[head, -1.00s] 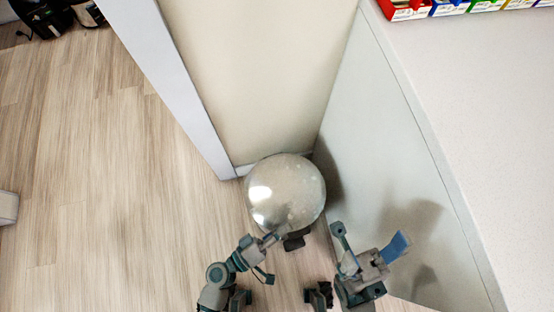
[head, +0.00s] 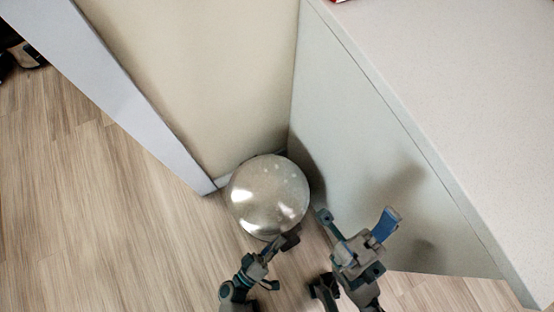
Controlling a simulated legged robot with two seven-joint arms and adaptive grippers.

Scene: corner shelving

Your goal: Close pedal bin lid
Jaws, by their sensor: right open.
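The pedal bin (head: 268,190) stands on the floor in the corner, seen from above. Its round, shiny metal lid covers the top and looks down, though any small gap at the rim cannot be made out. A dark pedal (head: 291,239) juts out at the front of the bin. My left gripper (head: 277,264) is just in front of the bin, fingers spread and empty, one finger close to the pedal; contact cannot be told. My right gripper (head: 354,219) is open and empty, right of the bin and apart from it.
A beige panel (head: 210,80) rises behind the bin. A pale grey cabinet side (head: 350,140) with a white countertop (head: 460,90) stands on the right, close to my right gripper. The wood floor (head: 90,220) is free on the left.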

